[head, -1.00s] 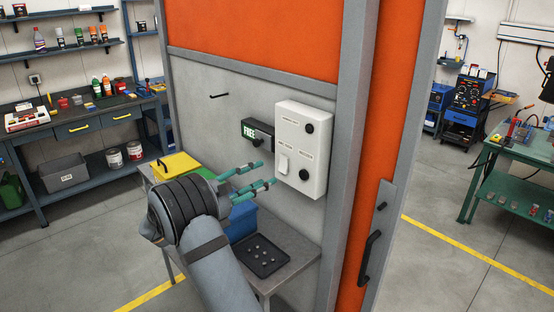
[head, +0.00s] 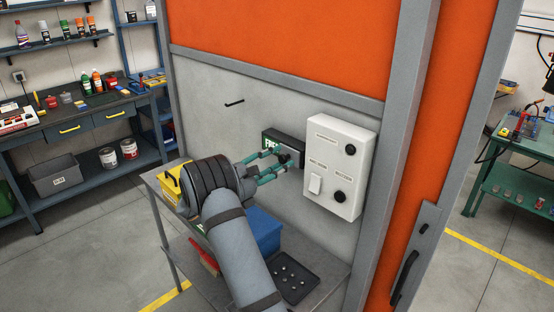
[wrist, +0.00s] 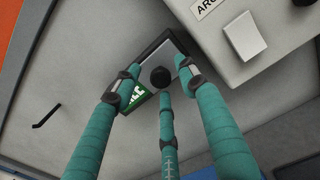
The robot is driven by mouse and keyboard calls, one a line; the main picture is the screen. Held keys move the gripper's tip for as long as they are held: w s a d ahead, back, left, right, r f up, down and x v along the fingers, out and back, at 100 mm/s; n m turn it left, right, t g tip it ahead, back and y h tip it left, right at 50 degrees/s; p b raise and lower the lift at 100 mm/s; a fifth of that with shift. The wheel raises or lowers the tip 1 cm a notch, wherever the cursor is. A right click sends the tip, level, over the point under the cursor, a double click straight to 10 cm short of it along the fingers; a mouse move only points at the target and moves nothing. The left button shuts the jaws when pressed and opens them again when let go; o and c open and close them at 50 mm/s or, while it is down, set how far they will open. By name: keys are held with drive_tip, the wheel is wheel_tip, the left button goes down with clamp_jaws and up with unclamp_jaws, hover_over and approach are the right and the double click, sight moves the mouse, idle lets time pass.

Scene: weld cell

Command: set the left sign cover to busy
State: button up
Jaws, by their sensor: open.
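The left sign (head: 268,138) is a dark box on the grey wall panel, left of the white control box. Its green lettered face shows partly in both views; in the head view it starts "FR". In the wrist view its black frame (wrist: 152,48), green face (wrist: 137,97) and a grey cover plate (wrist: 184,73) with a round black knob (wrist: 160,77) show. My gripper (head: 288,157) has teal fingers and is open. In the wrist view its three fingers (wrist: 157,82) stand around the knob; contact cannot be told.
A white control box (head: 339,165) with black knobs and a white switch is close right of the sign. A small black hook (head: 234,103) is on the wall to the left. Below are a metal table (head: 325,287), a blue bin (head: 264,232) and a black tray (head: 294,277).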

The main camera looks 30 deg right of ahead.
drive_tip(key=c, duration=0.3)
drive_tip(key=shift+w, duration=0.1)
clamp_jaws()
idle(0.5)
